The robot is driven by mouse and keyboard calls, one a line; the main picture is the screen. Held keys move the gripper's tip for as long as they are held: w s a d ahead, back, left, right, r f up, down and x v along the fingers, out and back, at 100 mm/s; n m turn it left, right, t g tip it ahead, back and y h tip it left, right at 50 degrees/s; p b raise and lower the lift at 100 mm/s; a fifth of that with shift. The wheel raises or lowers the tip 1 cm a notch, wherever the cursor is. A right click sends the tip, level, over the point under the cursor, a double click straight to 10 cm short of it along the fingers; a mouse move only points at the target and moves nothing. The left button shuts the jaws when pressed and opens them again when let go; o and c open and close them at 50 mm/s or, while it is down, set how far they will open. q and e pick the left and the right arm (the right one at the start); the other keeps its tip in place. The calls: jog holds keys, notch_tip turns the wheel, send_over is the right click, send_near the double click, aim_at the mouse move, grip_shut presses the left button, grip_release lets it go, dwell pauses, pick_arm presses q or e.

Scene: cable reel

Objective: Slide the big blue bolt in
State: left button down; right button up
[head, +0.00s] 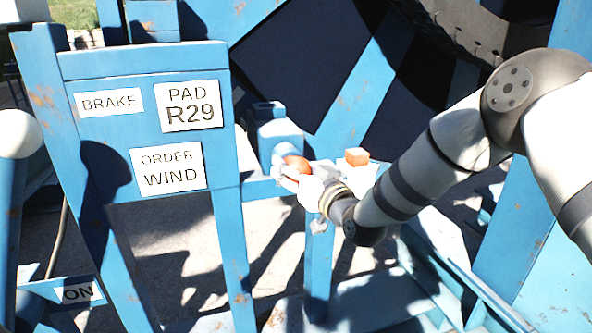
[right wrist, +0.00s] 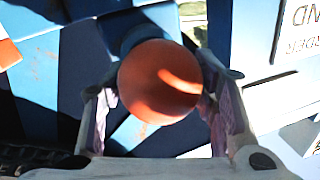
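An orange-red round knob (head: 297,163) sits at the end of a blue part by the blue bracket (head: 278,135) in the middle of the head view. In the right wrist view the knob (right wrist: 160,82) fills the space between my fingers, with a dark blue shaft behind it. I take this to be the bolt's handle; the bolt's body is mostly hidden. My right gripper (head: 292,170) is at the knob, a finger on either side (right wrist: 160,105). The fingers look spread, with a narrow gap at the left finger; contact at the right is unclear. My left gripper is out of view.
A blue frame carries signs for BRAKE (head: 108,103), PAD R29 (head: 190,106) and ORDER WIND (head: 168,167). An orange block (head: 357,156) sits right of my gripper. A white ball-topped post (head: 18,135) stands at left. The large reel (head: 400,70) is behind.

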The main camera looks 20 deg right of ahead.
jog(key=o, duration=0.4)
jog(key=shift+w, duration=0.15)
jog(key=v, duration=1.2)
